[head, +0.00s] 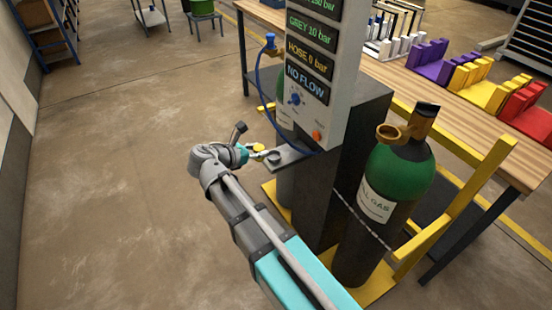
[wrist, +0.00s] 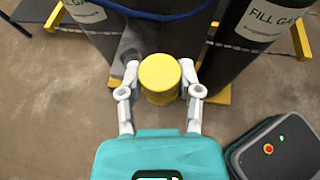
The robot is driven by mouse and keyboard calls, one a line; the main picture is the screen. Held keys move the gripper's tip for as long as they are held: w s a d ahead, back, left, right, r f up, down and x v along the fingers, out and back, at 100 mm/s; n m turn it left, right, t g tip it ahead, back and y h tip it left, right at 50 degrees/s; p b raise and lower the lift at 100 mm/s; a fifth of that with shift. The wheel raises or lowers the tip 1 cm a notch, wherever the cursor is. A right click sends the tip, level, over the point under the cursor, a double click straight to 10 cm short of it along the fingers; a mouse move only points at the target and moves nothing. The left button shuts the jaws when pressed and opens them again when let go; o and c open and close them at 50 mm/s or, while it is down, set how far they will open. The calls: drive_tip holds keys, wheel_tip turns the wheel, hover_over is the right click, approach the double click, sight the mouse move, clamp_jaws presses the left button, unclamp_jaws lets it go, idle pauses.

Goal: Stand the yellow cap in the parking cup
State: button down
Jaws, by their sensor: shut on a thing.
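The yellow cap (wrist: 160,72) is a round, flat-topped cap, held between the two pale fingers of my gripper (wrist: 160,78) in the wrist view. In the head view the cap (head: 259,147) is small and sits at the end of my gripper (head: 257,153), just left of a grey bracket. A small round grey cup (head: 273,156) on that bracket seems to be the parking cup. The cap looks beside it, apart or nearly so; I cannot tell the exact gap. In the wrist view a dark round part (wrist: 130,56) beside the left finger may be this cup.
The bracket (head: 293,157) sticks out from a grey panel column (head: 340,70) reading "NO FLOW". A blue hose (head: 262,95) hangs beside it. Floor (head: 120,170) at left is clear.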

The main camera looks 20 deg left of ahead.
drive_tip(key=shift+w, duration=0.1)
drive_tip(key=b, duration=0.5)
hover_over(273, 158)
drive_tip(key=s, duration=0.5)
wheel_tip(273, 158, down, 5)
drive_tip(key=w+f+b, duration=0.3)
drive_tip(key=shift+w+f, duration=0.2)
drive_tip(key=shift+f, duration=0.05)
drive_tip(key=shift+w+f+b, duration=0.25)
drive_tip(key=shift+w+b, duration=0.1)
drive_tip(key=shift+b, duration=0.15)
drive_tip(key=shift+w+f+b, duration=0.45)
drive_tip(key=shift+f+b, duration=1.6)
